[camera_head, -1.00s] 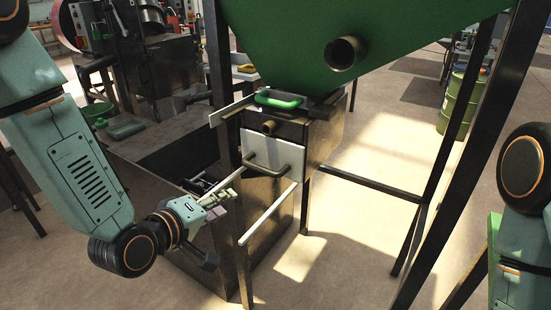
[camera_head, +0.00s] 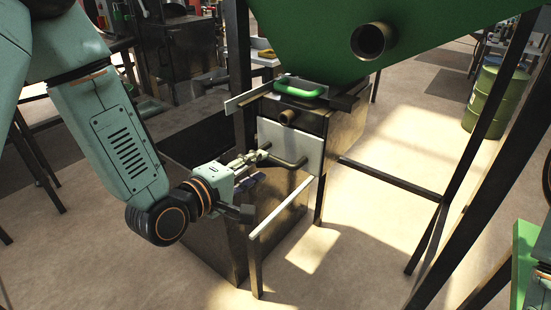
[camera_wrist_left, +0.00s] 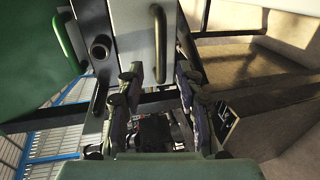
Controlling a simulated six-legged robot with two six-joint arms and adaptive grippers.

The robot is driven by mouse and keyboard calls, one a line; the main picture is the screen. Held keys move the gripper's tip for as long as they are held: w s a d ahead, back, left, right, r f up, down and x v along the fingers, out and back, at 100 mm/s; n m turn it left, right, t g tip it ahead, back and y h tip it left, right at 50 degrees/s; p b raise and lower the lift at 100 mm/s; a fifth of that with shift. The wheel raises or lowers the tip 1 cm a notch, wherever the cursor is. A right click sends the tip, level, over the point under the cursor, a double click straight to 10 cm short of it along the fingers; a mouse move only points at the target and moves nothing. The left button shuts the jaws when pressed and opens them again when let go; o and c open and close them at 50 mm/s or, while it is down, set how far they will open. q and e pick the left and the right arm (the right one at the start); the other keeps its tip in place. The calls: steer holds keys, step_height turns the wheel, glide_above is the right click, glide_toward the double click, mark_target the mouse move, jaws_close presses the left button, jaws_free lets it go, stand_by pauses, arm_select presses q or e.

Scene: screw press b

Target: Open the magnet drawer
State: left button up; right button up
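The magnet drawer shows as a pale front panel (camera_head: 303,146) with a dark bar handle (camera_head: 288,163), below the green hopper. In the left wrist view the panel (camera_wrist_left: 133,38) is at top centre and its handle (camera_wrist_left: 159,42) runs upright in the picture. My left gripper (camera_head: 259,157) is at the left end of the handle in the head view. In the left wrist view its two fingers (camera_wrist_left: 160,82) are spread apart with the handle's lower end just ahead of the gap. Nothing is held between them; contact with the handle cannot be told. My right gripper is out of view.
A green handle (camera_head: 299,88) and a short pipe stub (camera_head: 287,117) sit above the panel. A green hopper (camera_head: 420,35) hangs overhead.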

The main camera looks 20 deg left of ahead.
mark_target(272, 160)
arm_select(q)
steer(key=shift+b+x, duration=0.45)
steer(key=shift+x, duration=2.95)
steer(key=shift+w+f, duration=0.1)
steer(key=c, duration=0.5)
jaws_close()
